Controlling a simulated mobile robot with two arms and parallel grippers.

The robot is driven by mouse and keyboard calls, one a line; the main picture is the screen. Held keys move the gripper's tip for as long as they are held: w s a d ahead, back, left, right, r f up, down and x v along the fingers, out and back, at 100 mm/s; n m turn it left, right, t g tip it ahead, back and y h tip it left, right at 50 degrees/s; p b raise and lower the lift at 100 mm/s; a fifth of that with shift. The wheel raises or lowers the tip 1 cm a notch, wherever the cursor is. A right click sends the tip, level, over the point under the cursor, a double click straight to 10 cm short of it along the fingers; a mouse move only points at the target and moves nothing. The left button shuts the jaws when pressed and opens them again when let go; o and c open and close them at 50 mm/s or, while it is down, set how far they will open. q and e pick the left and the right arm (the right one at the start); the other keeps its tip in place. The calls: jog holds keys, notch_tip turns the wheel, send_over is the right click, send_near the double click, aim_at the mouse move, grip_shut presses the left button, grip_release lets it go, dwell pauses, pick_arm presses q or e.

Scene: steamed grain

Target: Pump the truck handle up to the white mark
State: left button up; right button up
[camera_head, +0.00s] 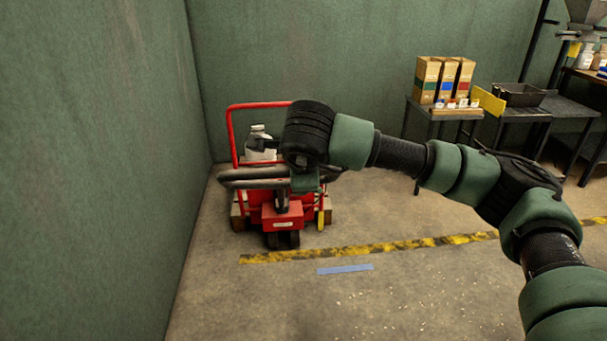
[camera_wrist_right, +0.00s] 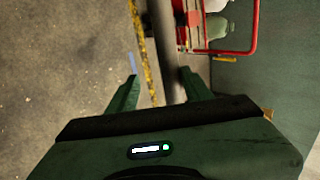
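The red truck (camera_head: 282,217) stands by the back wall in the head view, with a dark grey looped handle (camera_head: 250,183) across its front. My right gripper (camera_head: 308,182) is at the right part of this handle, partly hidden behind my wrist. In the right wrist view, the two fingers of my right gripper (camera_wrist_right: 160,92) are spread apart. A dark bar of the handle (camera_wrist_right: 166,50) runs between them, with gaps visible on both sides. I cannot make out a white mark. My left gripper is not in view.
A red frame (camera_head: 231,130) rises behind the handle, with a pale container (camera_head: 259,143) inside it. Green walls close off the left and back. Yellow-black tape (camera_head: 370,248) and a blue strip (camera_head: 345,269) mark open floor. A table with boxes (camera_head: 444,80) stands at right.

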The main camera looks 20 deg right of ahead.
jog(key=shift+a+f, duration=0.15)
jog(key=shift+f, duration=0.25)
